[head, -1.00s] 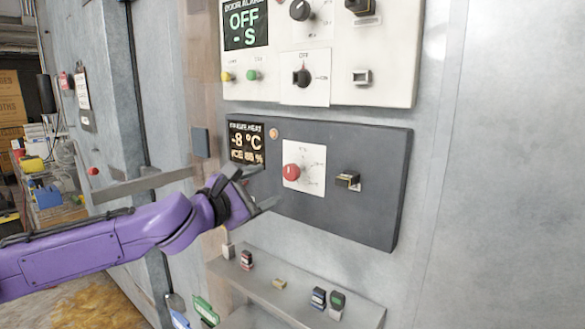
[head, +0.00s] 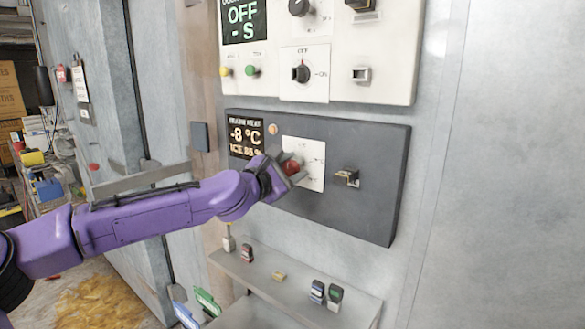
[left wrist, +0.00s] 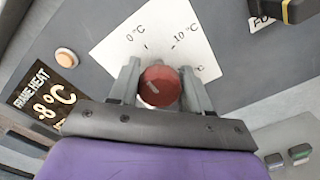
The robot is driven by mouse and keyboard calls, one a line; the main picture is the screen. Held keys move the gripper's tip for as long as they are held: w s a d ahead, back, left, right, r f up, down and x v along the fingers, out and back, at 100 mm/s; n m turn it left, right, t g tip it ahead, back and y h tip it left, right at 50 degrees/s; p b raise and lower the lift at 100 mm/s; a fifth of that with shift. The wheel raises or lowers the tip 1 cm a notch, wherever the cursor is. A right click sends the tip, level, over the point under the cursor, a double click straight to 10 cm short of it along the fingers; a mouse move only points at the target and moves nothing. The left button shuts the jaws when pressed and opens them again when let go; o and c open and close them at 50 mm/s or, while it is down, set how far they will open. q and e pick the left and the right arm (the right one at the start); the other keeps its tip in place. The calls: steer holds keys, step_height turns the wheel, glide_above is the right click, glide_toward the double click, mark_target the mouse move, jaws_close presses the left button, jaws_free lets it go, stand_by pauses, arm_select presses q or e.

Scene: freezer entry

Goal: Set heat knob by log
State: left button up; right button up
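The red heat knob (head: 292,167) sits on a white dial plate (head: 312,178) on the dark grey panel. In the left wrist view the knob (left wrist: 159,87) lies between my left gripper's fingers (left wrist: 160,90), with no clear gap on either side. The dial shows 0 °C and -10 °C marks; another mark is partly hidden. My left gripper (head: 287,168) is shut on the knob in the head view. The frame heat display (head: 245,136) reads -8 °C and an ice percentage. A paper sheet (head: 81,84) hangs at the left; its writing is unreadable. My right gripper is not in view.
A white panel (head: 390,85) with knobs and green and yellow buttons is above. A black switch (head: 346,177) is right of the dial. A shelf (head: 258,272) with small items is below. Bare wall (head: 500,180) is at the right.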

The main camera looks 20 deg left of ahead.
arm_select(q)
steer(key=c, duration=0.5)
steer(key=m, duration=0.3)
steer(key=shift+f+m+b, duration=0.1)
steer(key=shift+m+b, duration=0.2)
steer(key=shift+m, duration=0.1)
steer(key=m, duration=0.3)
steer(key=shift+d+m+b, duration=0.1)
steer(key=shift+m+b, duration=0.2)
steer(key=m+b, duration=0.1)
steer(key=m, duration=0.5)
steer(key=shift+f, duration=0.2)
steer(key=shift+m+b, duration=0.3)
